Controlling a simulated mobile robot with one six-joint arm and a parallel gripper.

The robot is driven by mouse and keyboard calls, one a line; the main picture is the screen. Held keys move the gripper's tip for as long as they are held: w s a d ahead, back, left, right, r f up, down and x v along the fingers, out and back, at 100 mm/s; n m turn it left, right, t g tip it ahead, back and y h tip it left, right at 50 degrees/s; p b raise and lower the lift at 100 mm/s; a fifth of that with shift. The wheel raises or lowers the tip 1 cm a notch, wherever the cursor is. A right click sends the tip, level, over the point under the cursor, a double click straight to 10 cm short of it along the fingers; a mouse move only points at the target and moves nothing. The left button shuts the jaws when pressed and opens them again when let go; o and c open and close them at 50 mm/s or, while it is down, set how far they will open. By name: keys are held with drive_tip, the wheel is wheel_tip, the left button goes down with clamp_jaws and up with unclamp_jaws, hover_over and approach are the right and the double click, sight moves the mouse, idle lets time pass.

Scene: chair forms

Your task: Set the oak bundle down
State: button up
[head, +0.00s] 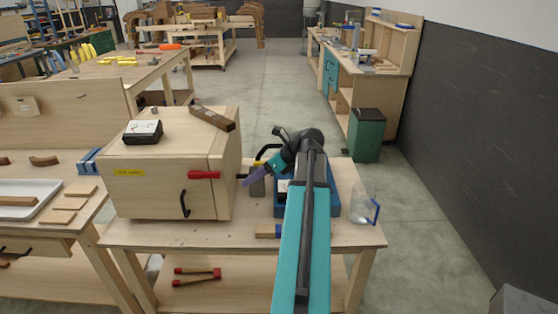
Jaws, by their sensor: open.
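A brown wooden piece with darker parts (212,117), possibly the oak bundle, lies slantwise on the top right of a plywood cabinet (150,190). I cannot make out separate sticks in it.
The cabinet stands on a workbench (250,238). A black box with a white label (143,132) lies on its top. A blue tray (340,203) and clear jug (363,205) stand on the right. A green bin (367,135) is behind. The aisle beyond is clear.

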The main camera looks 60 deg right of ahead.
drive_tip(key=w+a+f+n+g+y+b, duration=0.15)
drive_tip(key=w+a+f, duration=0.25)
drive_tip(key=a+f, duration=0.6)
drive_tip(key=w+a+f+n+g+y, duration=0.25)
drive_tip(key=w+a+f, duration=0.25)
drive_tip(key=a+f, duration=0.45)
drive_tip(key=s+a+f+n+g+b, duration=0.1)
drive_tip(key=s+a+f+n+g, duration=0.1)
drive_tip(key=a+f, duration=0.65)
drive_tip(key=s+a+f+n+g, duration=0.2)
drive_tip(key=a+f+n, duration=0.1)
drive_tip(key=a+f, duration=0.55)
drive_tip(key=s+a+f+n+g+h+b, duration=0.2)
drive_tip(key=s+a+f+n+g, duration=0.3)
drive_tip(key=s+a+f+n, duration=0.65)
drive_tip(key=s+f+n+g+h, duration=0.1)
drive_tip(key=s+f+n+h, duration=0.1)
drive_tip(key=s+f+n, duration=0.2)
drive_tip(key=s+f+n+h, duration=0.3)
drive_tip(key=s+f+n, duration=0.2)
drive_tip(key=s+n, duration=0.4)
drive_tip(key=shift+s+d+n+g, duration=0.2)
drive_tip(key=shift+s+n+g, duration=0.15)
drive_tip(key=shift+n, duration=0.3)
